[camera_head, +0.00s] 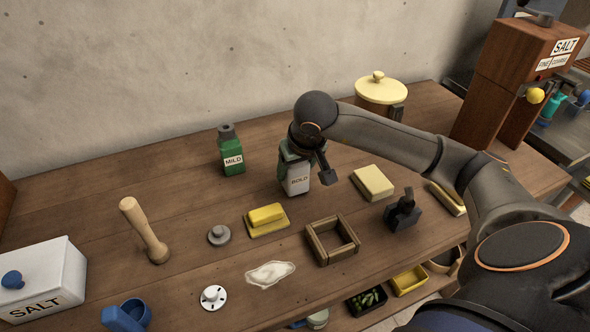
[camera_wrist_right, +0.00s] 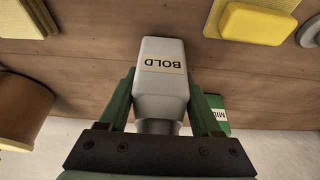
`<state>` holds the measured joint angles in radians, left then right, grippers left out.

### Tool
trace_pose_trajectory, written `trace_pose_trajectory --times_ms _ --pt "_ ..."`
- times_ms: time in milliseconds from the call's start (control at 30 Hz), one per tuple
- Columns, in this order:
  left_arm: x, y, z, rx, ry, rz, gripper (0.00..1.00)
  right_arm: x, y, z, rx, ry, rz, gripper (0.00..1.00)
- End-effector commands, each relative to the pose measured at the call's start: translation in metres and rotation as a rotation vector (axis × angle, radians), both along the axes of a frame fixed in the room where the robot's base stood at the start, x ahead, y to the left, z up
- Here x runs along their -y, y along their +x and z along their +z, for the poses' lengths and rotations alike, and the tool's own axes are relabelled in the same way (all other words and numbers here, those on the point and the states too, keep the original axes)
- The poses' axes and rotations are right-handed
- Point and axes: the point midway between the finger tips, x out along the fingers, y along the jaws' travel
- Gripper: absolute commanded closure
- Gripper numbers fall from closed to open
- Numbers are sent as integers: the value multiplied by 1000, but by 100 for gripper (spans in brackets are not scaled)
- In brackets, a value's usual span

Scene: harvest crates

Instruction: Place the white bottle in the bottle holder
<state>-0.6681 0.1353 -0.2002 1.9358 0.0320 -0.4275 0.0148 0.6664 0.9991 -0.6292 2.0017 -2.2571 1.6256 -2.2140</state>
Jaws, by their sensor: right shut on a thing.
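The white bottle (camera_head: 298,180), labelled BOLD, stands upright near the middle of the table in the head view. My right gripper (camera_head: 296,153) is shut on its upper part from above. In the wrist view the green fingers of my right gripper (camera_wrist_right: 163,105) press both sides of the white bottle (camera_wrist_right: 160,70). I cannot tell whether its base touches the table. The square wooden frame (camera_head: 313,246), which looks like the bottle holder, lies in front and slightly right of the bottle, and is empty. My left gripper is not in view.
A green MILD bottle (camera_head: 232,157) stands left of the white bottle. Butter on a yellow dish (camera_head: 267,218), a pale block (camera_head: 373,182) and a dark object (camera_head: 402,213) lie around the frame. A white spill (camera_head: 270,273) is at its left front.

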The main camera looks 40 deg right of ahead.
Motion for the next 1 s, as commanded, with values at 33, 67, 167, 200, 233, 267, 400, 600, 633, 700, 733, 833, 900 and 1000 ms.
trace_pose_trajectory --times_ms 33,67,167,200,233,267,400,600,633,700,733,833,900,1000 --pt "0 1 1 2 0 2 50 0 0 -2 2 1 -1 100" --pt "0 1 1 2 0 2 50 0 0 -4 2 1 -1 100" --pt "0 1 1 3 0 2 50 0 1 -5 4 0 -1 100" --pt "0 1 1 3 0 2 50 0 1 -5 4 0 -1 100" --pt "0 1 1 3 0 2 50 0 1 -4 4 0 -1 100" --pt "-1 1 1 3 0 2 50 0 1 -4 4 0 -1 100" --pt "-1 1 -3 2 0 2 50 0 1 -7 5 0 -1 100" --pt "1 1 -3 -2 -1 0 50 0 0 -9 1 0 -1 21" --pt "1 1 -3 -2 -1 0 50 0 0 -9 1 0 -1 17" --pt "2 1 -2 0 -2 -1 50 0 0 -9 1 0 -1 9" --pt "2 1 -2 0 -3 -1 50 0 0 -9 1 0 -1 6" --pt "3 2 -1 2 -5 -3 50 0 0 -9 1 0 -1 5" --pt "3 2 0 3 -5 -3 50 0 0 -9 1 0 -1 5" --pt "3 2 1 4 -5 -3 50 0 0 -8 1 1 -1 5"
